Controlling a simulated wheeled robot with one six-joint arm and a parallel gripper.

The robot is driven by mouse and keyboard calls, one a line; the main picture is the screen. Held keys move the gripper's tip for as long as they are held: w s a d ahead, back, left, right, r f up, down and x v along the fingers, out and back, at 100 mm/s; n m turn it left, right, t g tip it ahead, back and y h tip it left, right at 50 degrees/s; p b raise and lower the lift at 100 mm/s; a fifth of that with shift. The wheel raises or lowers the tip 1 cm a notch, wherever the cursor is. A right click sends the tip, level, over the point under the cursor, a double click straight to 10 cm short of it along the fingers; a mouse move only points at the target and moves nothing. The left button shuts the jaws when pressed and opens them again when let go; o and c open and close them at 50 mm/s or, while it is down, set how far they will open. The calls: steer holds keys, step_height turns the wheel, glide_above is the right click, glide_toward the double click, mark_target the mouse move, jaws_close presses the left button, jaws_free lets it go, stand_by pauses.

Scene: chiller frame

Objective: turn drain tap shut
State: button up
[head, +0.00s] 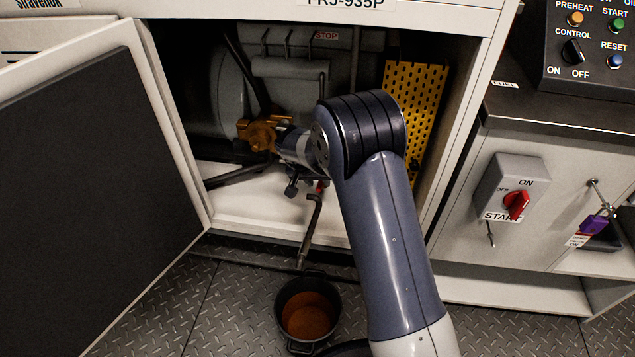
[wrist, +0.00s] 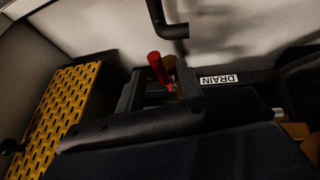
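The drain tap has a red handle (wrist: 159,68), which shows in the wrist view beside a white DRAIN label (wrist: 219,79). In the head view only a small red part of the handle (head: 319,187) shows below my wrist. My gripper (head: 305,187) is inside the open cabinet, above the bent drain pipe (head: 311,225). In the wrist view its dark fingers (wrist: 160,88) stand apart with the red handle between them, with gaps visible. Whether a finger touches the handle is hard to tell. The valve body is mostly hidden by my gripper.
A dark bucket (head: 282,325) with brown liquid stands on the floor below the pipe. The cabinet door (head: 85,170) stands open at left. A yellow perforated panel (head: 425,90) is right of my arm. A brass fitting (head: 262,133) is left of my wrist.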

steer(key=shift+c, duration=0.5)
jaws_close()
